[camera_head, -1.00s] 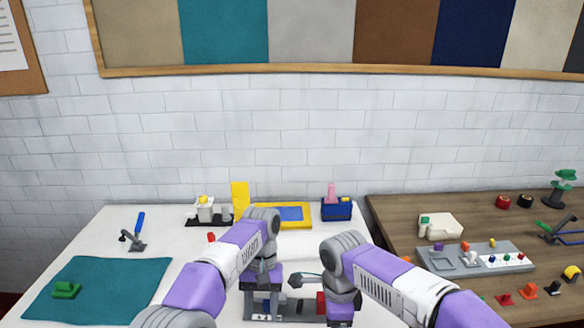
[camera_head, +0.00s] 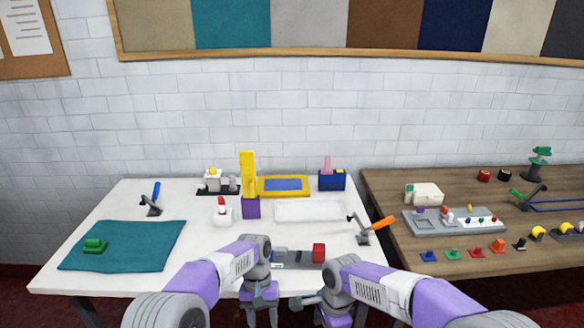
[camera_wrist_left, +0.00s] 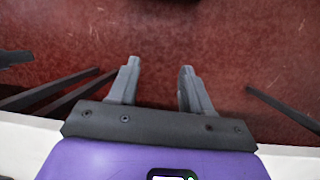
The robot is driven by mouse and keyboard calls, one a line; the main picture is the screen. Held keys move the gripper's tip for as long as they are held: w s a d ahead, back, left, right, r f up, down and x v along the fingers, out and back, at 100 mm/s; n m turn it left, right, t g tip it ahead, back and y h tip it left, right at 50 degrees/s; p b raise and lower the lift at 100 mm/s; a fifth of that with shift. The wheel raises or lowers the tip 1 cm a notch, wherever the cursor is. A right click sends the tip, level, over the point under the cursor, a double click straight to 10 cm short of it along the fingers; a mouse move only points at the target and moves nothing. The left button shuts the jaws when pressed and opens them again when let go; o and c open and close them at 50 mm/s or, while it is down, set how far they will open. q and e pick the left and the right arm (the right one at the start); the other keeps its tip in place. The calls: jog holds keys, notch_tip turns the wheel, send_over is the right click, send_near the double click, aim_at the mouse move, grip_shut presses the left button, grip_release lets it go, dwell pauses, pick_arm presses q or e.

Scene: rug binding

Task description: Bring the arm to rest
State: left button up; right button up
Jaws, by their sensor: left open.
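My left gripper (camera_head: 262,308) hangs fingers-down at the front edge of the white table (camera_head: 120,205). In the left wrist view, its two grey fingers (camera_wrist_left: 157,82) are apart with nothing between them, over dark red floor (camera_wrist_left: 235,50). My right gripper (camera_head: 318,308) is beside it at the right, low in the head view. Its fingers are partly hidden and cut off by the bottom edge, so I cannot tell whether they are open.
A grey fixture with a red block (camera_head: 319,252) lies just behind my grippers. An orange-handled clamp (camera_head: 372,228) stands right of it. A teal mat (camera_head: 125,245) with a green piece lies at left. A wooden table (camera_head: 390,190) with several small parts stands at right.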

pick_arm(q)
jog(key=s+f+h, duration=0.1)
jog(key=s+f, duration=0.2)
jog(key=f, duration=0.8)
jog(key=s+a+f+n+t+h, duration=0.1)
jog(key=s+f+t, duration=0.1)
jog(key=s+f, duration=0.4)
jog(key=s+a+f+n+t+h+p, duration=0.1)
jog(key=s+f, duration=0.4)
jog(key=s, duration=0.8)
jog(key=shift+f+n+t+p, duration=0.3)
jog(key=shift+f+n+t, duration=0.15)
jog(key=shift+t, duration=0.25)
pick_arm(e)
jog(key=s+f+n+y, duration=0.1)
jog(key=s+f+n, duration=0.3)
jog(key=f, duration=0.4)
jog(key=s+d+f+n+y, duration=0.1)
jog(key=s+f+n, duration=0.3)
jog(key=s+f, duration=0.3)
jog(key=s+f+n+t+y, duration=0.1)
jog(key=s+f+n, duration=0.3)
jog(key=f, duration=0.6)
jog(key=shift+s+d+f, duration=0.25)
jog(key=shift+s+f, duration=0.05)
jog(key=shift+s, duration=0.9)
